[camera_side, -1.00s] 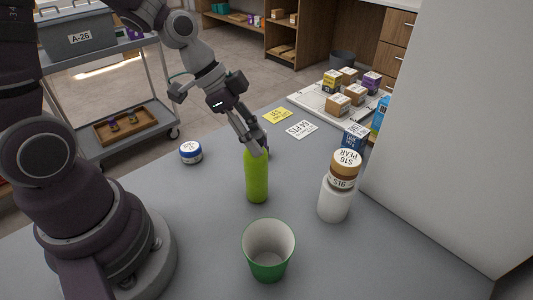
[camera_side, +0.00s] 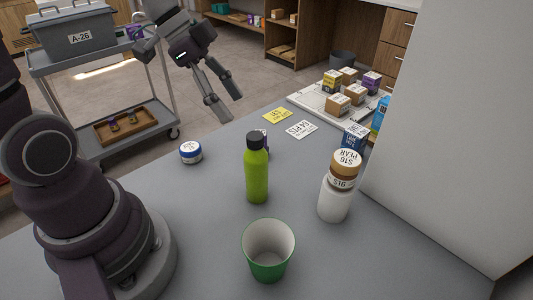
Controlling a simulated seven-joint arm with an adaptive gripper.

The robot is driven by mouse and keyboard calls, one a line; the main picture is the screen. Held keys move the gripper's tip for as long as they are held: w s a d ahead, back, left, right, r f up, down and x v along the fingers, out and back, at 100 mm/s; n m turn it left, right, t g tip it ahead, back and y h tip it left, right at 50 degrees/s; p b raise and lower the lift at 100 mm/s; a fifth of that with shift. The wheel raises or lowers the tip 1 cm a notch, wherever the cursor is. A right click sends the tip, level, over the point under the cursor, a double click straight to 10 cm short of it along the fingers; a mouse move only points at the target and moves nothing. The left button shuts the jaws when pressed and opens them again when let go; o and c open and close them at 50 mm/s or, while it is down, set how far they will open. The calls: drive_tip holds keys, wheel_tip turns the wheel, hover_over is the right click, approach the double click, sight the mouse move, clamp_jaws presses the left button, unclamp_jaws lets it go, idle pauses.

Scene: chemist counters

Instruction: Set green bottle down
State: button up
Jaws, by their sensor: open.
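The green bottle (camera_side: 257,177) with a black cap stands upright on the grey counter (camera_side: 205,225), near the middle of the view. My gripper (camera_side: 226,108) is open and empty. It is above and to the left of the bottle in the picture, clear of it, with its two fingers spread apart. A small purple item is mostly hidden behind the bottle.
A green cup (camera_side: 268,250) stands in front of the bottle. A white bottle (camera_side: 334,201) with a brown-sided lid stands to the right. A small blue-and-white jar (camera_side: 190,152) sits to the left. Yellow (camera_side: 278,115) and white (camera_side: 300,129) cards and a white tray (camera_side: 310,99) with boxes lie behind.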

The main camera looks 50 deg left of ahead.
drive_tip(key=s+r+n+t+y, duration=0.1)
drive_tip(key=s+n+y, duration=0.3)
drive_tip(key=n, duration=0.6)
drive_tip(key=shift+s+a+r+t+y, duration=0.35)
drive_tip(key=shift+s+r, duration=0.2)
drive_tip(key=shift+s, duration=0.55)
